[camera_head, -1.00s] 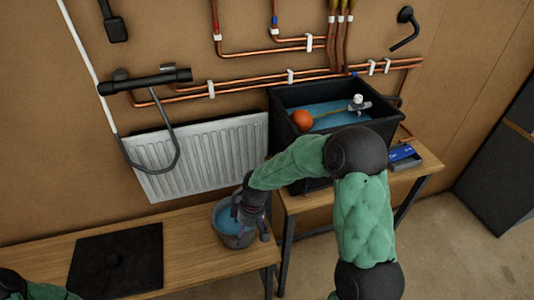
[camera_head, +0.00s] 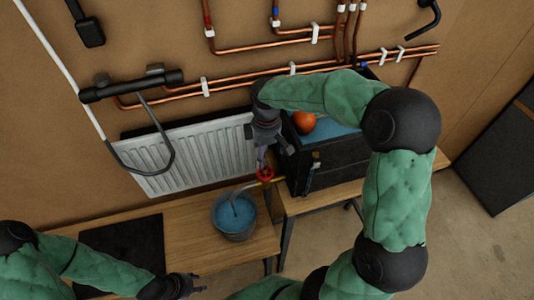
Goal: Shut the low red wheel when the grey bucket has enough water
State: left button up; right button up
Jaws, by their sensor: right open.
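The grey bucket (camera_head: 236,233) stands on the low bench with blue water in it, and a thin stream from a pale spout (camera_head: 243,187) appears to run into it.
The black tank (camera_head: 333,165) holds blue water and an orange float ball (camera_head: 303,122), partly hidden by my right arm. A white radiator (camera_head: 190,158) hangs behind the bench. A black mat (camera_head: 128,240) lies left of the bucket. Copper pipes (camera_head: 240,89) cross the wall.

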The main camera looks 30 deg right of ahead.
aim_at(266, 173)
notch_tip(266, 173, down, 10)
jog(key=shift+s+r+p, duration=0.15)
jog(key=shift+r+p, duration=0.05)
jog(key=shift+p, duration=0.55)
jog(key=shift+f, duration=0.4)
jog(key=shift+a, duration=0.1)
jog(key=c, duration=1.1)
